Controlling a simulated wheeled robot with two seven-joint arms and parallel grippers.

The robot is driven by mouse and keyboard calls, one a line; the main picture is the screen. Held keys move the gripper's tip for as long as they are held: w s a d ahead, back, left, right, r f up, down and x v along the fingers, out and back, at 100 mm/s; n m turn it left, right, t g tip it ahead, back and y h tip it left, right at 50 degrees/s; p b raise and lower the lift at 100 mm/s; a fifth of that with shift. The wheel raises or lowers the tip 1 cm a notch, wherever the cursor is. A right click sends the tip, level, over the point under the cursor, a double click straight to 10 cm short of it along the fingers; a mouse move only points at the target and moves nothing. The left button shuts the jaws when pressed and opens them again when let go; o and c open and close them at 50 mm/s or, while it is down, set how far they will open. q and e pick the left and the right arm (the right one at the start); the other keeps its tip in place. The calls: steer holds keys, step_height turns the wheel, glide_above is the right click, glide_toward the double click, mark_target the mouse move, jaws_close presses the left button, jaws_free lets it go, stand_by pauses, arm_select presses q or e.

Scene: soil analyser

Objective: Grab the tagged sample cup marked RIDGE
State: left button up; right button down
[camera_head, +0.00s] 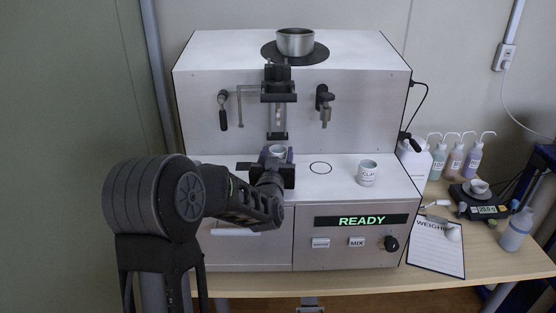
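A small grey metal cup (277,150) stands on the machine's white deck, below its central nozzle. My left gripper (276,158) reaches in from the left with its fingers at this cup. The gripper hides most of the cup's side, and no RIDGE marking can be read. I cannot tell whether the fingers grip it. A second grey cup (368,172) stands upright on the deck to the right. Its white label seems to read CLAY. My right gripper is not in view.
The soil analyser (295,107) has a READY display (361,221) and a pan (296,42) on top. Two fittings flank its nozzle. Wash bottles (455,160), a scale (482,207) with a small dish and a WEIGHING sheet (437,250) lie to the right. The deck around its printed ring (320,168) is clear.

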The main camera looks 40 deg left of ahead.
arm_select(q)
jaws_close()
stand_by(0.3)
steer(key=shift+r, duration=0.35)
steer(key=shift+r+b, duration=0.4)
steer(key=shift+r, duration=1)
steer(key=b+v, duration=0.8)
steer(key=v, duration=0.9)
steer(key=shift+s+d, duration=0.15)
steer(key=shift+s, duration=0.25)
